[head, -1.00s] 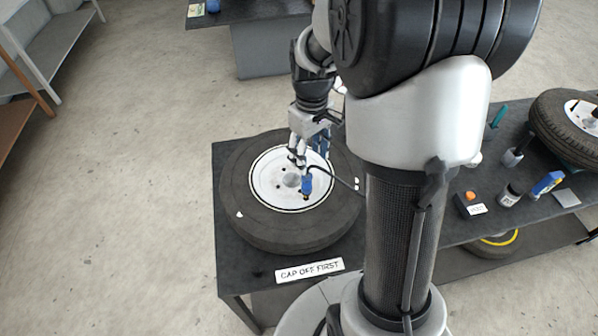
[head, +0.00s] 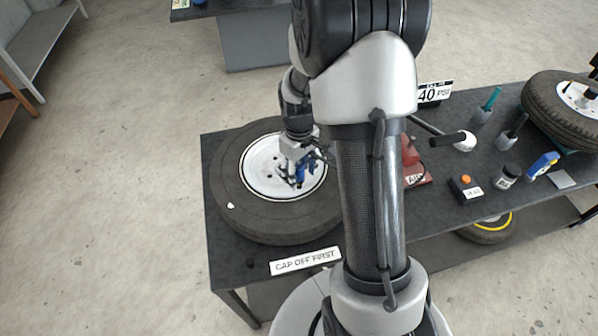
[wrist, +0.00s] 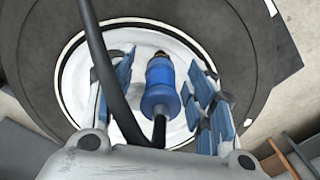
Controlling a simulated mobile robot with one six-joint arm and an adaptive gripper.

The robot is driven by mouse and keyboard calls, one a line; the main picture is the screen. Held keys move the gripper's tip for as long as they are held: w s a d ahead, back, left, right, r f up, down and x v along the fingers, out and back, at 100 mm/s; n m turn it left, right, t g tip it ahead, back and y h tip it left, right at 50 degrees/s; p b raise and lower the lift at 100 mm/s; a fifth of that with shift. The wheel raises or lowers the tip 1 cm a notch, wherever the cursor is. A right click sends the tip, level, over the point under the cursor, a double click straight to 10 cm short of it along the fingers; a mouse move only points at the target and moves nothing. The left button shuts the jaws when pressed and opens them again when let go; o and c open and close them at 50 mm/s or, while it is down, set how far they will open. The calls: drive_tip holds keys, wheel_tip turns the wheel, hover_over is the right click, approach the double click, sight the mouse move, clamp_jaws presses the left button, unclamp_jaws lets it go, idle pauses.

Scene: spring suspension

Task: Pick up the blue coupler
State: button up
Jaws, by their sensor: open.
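The blue coupler (wrist: 160,88) stands between the two fingers of my gripper (wrist: 162,82) in the wrist view, over the white wheel hub, with a dark tip at its far end and a black hose at its near end. The fingers are apart, with gaps on both sides of the coupler. In the head view my gripper (head: 292,178) is low over the tyre's hub (head: 258,176), and the coupler (head: 303,172) shows partly behind the fingers. Whether the coupler's tip is joined to a valve I cannot tell.
The tyre (head: 240,212) lies flat on the dark bench (head: 218,270), with a "CAP OFF FIRST" sign (head: 305,261) at its front. A black hose (wrist: 100,70) crosses beside the left finger.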

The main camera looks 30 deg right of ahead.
drive_tip(key=shift+c, duration=0.4)
clamp_jaws()
idle(0.4)
wheel_tip(320, 180, up, 23)
drive_tip(key=p, duration=0.7)
